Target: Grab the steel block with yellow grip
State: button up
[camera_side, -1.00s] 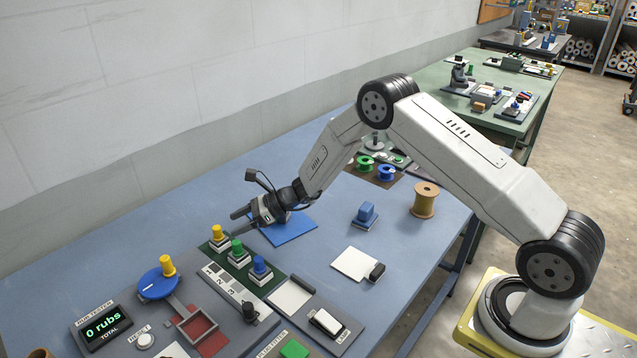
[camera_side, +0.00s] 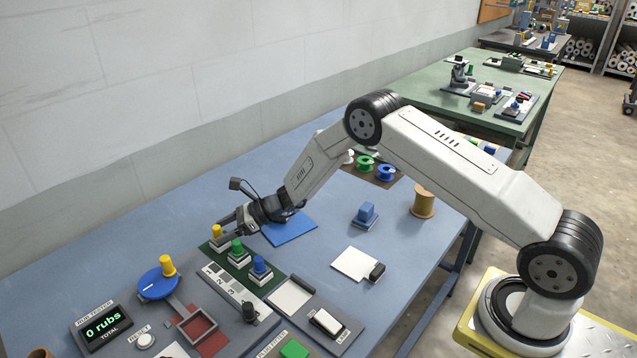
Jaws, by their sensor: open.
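The steel block with yellow grip (camera_side: 216,232) stands upright at the far left end of a green board. The blocks with green grip (camera_side: 237,247) and blue grip (camera_side: 259,264) stand beside it in the same row. My gripper (camera_side: 229,222) is open and empty. Its fingers point left and down, just to the right of the yellow grip in the picture. I cannot tell whether a finger touches the grip.
A blue disc (camera_side: 158,284) with another yellow knob sits left of the board, near the rub tester display (camera_side: 104,325). A blue sheet (camera_side: 291,229) lies below my wrist. A blue block (camera_side: 366,213) and spools stand farther right.

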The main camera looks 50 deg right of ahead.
aim_at(212, 239)
jog(key=shift+x, duration=1.9)
jog(key=shift+a+r, duration=0.1)
grip_shut()
